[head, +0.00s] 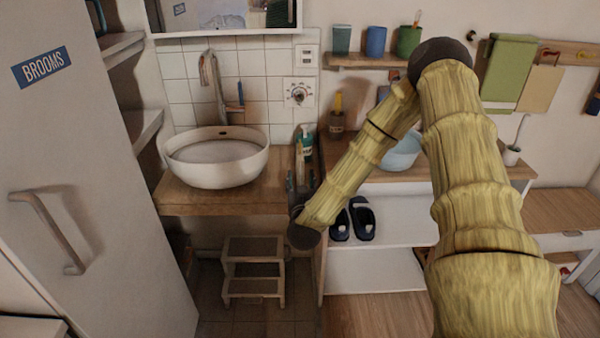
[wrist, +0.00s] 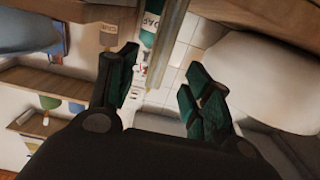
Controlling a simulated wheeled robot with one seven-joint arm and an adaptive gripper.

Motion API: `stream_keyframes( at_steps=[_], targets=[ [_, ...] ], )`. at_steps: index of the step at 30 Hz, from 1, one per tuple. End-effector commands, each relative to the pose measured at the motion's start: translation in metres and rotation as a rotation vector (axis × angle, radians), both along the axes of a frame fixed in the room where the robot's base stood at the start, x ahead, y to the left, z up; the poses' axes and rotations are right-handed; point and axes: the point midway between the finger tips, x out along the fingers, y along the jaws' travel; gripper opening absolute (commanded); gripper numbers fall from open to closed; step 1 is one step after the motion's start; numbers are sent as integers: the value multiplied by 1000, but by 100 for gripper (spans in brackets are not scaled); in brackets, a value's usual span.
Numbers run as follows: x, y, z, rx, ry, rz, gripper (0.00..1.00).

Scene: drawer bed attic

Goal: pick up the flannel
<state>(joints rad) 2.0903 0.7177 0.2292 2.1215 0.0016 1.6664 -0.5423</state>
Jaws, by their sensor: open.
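A green cloth (head: 510,68) hangs on the wall rail at the upper right of the head view. A smaller tan cloth (head: 541,88) hangs beside it on the right. I cannot tell which of them is the flannel. Neither shows clearly in the wrist view. My gripper (wrist: 160,88) is open, with no object seen held between its dark green-padded fingers. In the head view my gripper (head: 303,185) is low, by the gap between the washbasin counter and the shelf unit, well left of the cloths.
A green soap bottle (head: 306,142) stands just behind my gripper; it also shows in the wrist view (wrist: 150,25). The white basin (head: 217,160) is to the left. A blue bowl (head: 400,150) sits on the right counter. Cups (head: 376,40) stand on a wall shelf. A step stool (head: 253,270) is below.

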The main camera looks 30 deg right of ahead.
Motion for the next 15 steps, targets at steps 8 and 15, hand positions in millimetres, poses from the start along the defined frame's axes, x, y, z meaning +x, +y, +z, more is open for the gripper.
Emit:
stream_keyframes(
  at_steps=[8,15],
  targets=[
    [30,-20,4,-2,-7,-6,50],
    [46,-29,2,-1,-4,-3,50]
  ],
)
